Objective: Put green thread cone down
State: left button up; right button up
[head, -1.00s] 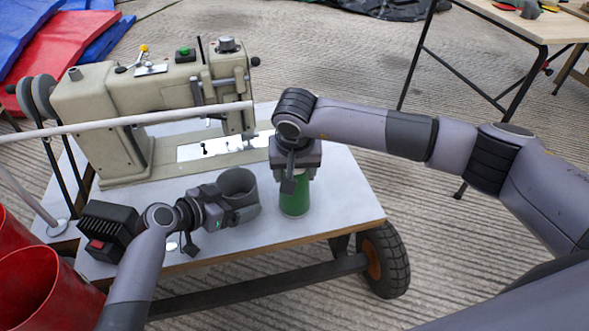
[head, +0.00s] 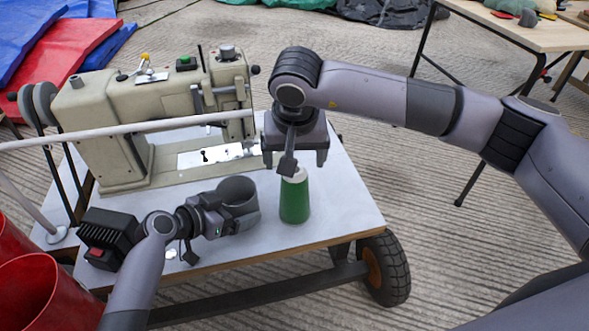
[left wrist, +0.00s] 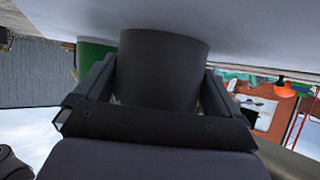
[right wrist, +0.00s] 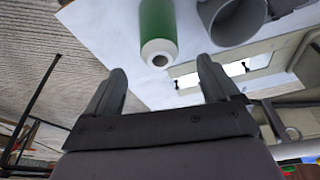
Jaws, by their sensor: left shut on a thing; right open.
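The green thread cone (head: 295,203) stands upright on the white sewing table (head: 340,215), near its right front. Its pale top points up toward my right gripper; it also shows in the right wrist view (right wrist: 158,30). My right gripper (head: 295,160) is open and empty above the cone, its fingers apart and clear of it. My left gripper (head: 225,213) is shut on a grey cup-like cylinder (head: 239,192) that is at the table top, left of the cone. The left wrist view shows the cylinder (left wrist: 160,70) between the fingers, with the green cone (left wrist: 92,55) beyond it.
A beige sewing machine (head: 120,110) stands at the back of the table. A black box with a red switch (head: 105,238) is at the front left. Red buckets (head: 30,290) stand at the lower left. The table's right front corner is clear.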

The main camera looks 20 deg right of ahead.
aim_at(295, 180)
jog(key=shift+v, duration=1.25)
jog(key=shift+o, duration=0.4)
jog(key=shift+s+a+r, duration=0.1)
jog(key=shift+a+r, duration=0.05)
jog(key=shift+r, duration=0.1)
jog(key=x, duration=0.6)
jog(key=shift+a+f, duration=0.2)
jog(key=shift+f, duration=0.15)
jog(key=shift+d+x, duration=0.2)
jog(key=shift+x, duration=1.2)
jog(key=shift+d+x, duration=0.2)
jog(key=shift+x, duration=1.15)
jog(key=shift+c, duration=0.3)
